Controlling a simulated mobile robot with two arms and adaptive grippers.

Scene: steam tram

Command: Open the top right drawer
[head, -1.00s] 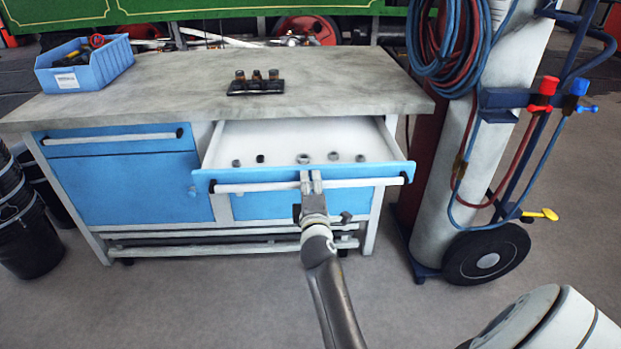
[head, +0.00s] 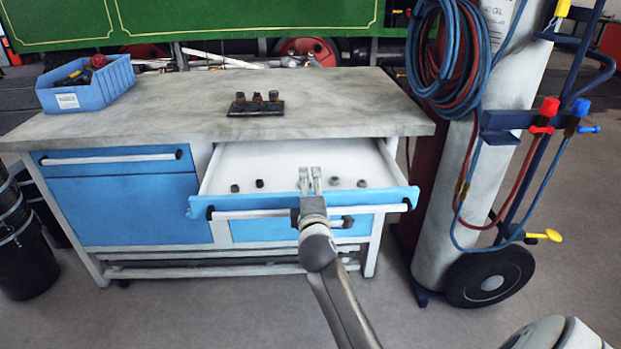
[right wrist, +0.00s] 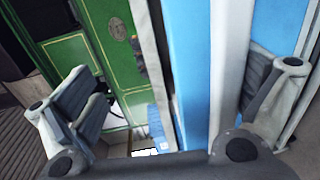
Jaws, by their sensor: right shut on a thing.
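The top right drawer (head: 400,195) of the workbench stands pulled out, its pale inside and several small nuts or rings showing. Its blue front carries a long pale handle (head: 250,214) with dark ends. My right gripper (head: 311,180) is at the middle of the front, shut on the handle, its fingertips reaching up over the front's top edge. In the right wrist view the blue front (right wrist: 190,60) runs between the two finger pads, which look well apart; the exact contact is unclear. My left gripper is not in view.
On the bench top (head: 340,100) are a blue bin (head: 85,92) and a dark holder (head: 256,107). A gas-cylinder cart (head: 488,278) with hoses stands close on the right. Black buckets (head: 25,250) stand on the left. Floor in front is clear.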

